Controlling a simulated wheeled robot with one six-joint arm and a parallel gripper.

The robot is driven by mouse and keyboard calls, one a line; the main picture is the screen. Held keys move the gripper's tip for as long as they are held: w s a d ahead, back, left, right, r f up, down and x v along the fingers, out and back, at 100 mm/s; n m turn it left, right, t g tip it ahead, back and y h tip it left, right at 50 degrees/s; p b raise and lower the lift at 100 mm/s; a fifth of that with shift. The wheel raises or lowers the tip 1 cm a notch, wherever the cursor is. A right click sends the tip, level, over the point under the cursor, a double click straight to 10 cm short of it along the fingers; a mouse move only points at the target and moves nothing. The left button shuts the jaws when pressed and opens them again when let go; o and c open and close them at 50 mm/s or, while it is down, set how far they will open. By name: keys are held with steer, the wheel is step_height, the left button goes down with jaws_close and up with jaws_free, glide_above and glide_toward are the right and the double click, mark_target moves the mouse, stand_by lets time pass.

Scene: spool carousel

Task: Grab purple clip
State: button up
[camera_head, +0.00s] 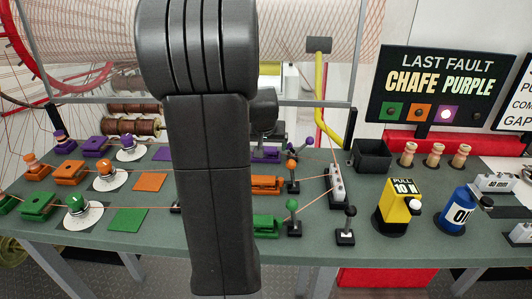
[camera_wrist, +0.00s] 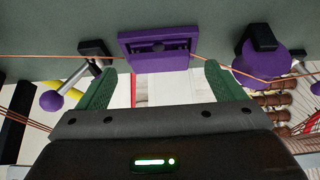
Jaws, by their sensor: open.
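A purple clip (camera_wrist: 155,44) is at the top centre of the wrist view, with a thin orange cord running to it from both sides. My gripper (camera_wrist: 160,70) is open. Its two green fingers are spread wider than the clip, with the clip ahead between their tips and nothing held. I cannot tell whether either finger touches the clip. In the head view a purple clip (camera_head: 268,155) shows just right of my arm, partly hidden by it. My fingers are hidden there. Another purple clip-like block (camera_head: 97,146) sits at the far left.
A purple ball-ended lever (camera_wrist: 50,100) is left of the clip in the wrist view, and a purple rounded part (camera_wrist: 262,65) is right. An orange clip (camera_head: 267,184) and a green clip (camera_head: 266,225) sit nearer on the green table. A black bin (camera_head: 372,156) stands right.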

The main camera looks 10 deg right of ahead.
mark_target(266, 153)
steer(key=shift+x, duration=1.5)
steer(key=shift+r, duration=0.1)
steer(key=c, duration=1.1)
